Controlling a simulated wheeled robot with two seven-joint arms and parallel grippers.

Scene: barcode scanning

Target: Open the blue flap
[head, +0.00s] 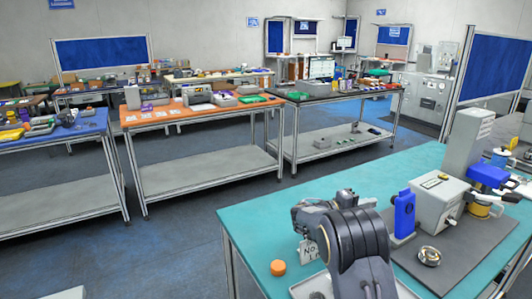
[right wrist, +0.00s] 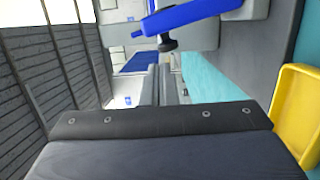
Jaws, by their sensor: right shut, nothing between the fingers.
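Two blue parts stand on the teal table's (head: 265,207) right side. A flat blue piece (head: 488,177) juts out by the right edge of the head view, and an upright blue piece (head: 404,214) stands left of a grey box (head: 438,203). I cannot tell which is the flap. A blue bar (right wrist: 190,17) crosses the top of the right wrist view, apart from my gripper. My right gripper (head: 318,212) is shut and empty over the table, left of the upright blue piece; its dark wrist partly hides it. My left gripper is out of view.
A dark mat (head: 462,256) lies under the devices, with a small round metal dish (head: 429,256) on it. A yellow rim (right wrist: 295,112) is close in the wrist view. The table's far left part is clear.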

